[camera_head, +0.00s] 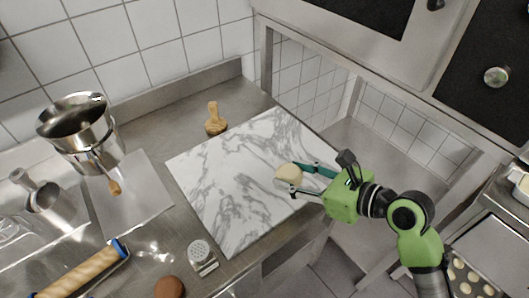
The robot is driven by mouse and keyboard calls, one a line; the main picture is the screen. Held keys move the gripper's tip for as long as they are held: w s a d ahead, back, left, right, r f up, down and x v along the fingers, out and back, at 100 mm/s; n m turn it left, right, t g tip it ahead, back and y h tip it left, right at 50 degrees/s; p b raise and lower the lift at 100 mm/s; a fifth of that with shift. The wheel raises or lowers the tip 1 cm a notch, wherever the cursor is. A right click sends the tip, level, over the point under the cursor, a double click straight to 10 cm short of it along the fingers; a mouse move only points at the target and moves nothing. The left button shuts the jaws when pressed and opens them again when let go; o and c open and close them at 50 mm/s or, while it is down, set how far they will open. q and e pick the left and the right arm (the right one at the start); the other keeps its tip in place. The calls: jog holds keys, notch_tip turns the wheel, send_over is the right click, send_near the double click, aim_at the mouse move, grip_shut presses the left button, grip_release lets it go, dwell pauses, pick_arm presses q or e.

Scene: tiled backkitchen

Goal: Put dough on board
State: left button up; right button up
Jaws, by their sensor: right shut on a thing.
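A white marble board (222,187) with grey veins lies on the steel counter in the middle of the head view. My right gripper (290,179) comes in from the right and is over the board's right part. It is shut on a pale, rounded piece of dough (288,174). I cannot tell whether the dough touches the board or hangs just above it. My left gripper is not in view.
A steel pot (88,140) stands at the left. A wooden stamp (214,120) stands behind the board. A grater (202,256) and a rolling pin (82,272) lie at the front. A tray of small dough rounds (470,278) is at lower right.

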jog(key=w+a, duration=0.1)
jog(key=w+a+r+p, duration=0.1)
jog(key=a, duration=0.1)
jog(key=shift+a+r, duration=0.15)
jog(key=shift+r, duration=0.05)
jog(key=w+a+f, duration=0.2)
jog(key=w+f, duration=0.1)
jog(key=w, duration=0.4)
send_over(262, 161)
jog(key=s, duration=0.3)
notch_tip(262, 161, down, 6)
jog(key=shift+w+d+r, duration=0.1)
jog(key=shift+r, duration=0.05)
jog(key=shift+w+f, duration=0.35)
jog(key=shift+f, duration=0.1)
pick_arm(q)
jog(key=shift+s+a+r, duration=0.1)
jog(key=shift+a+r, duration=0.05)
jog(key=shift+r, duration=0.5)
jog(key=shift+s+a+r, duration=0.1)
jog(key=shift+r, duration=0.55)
pick_arm(e)
jog(key=shift+f, duration=1.55)
jog(key=shift+f, duration=0.1)
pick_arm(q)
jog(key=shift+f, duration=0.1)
pick_arm(e)
jog(key=o, duration=1.2)
jog(key=shift+f, duration=0.1)
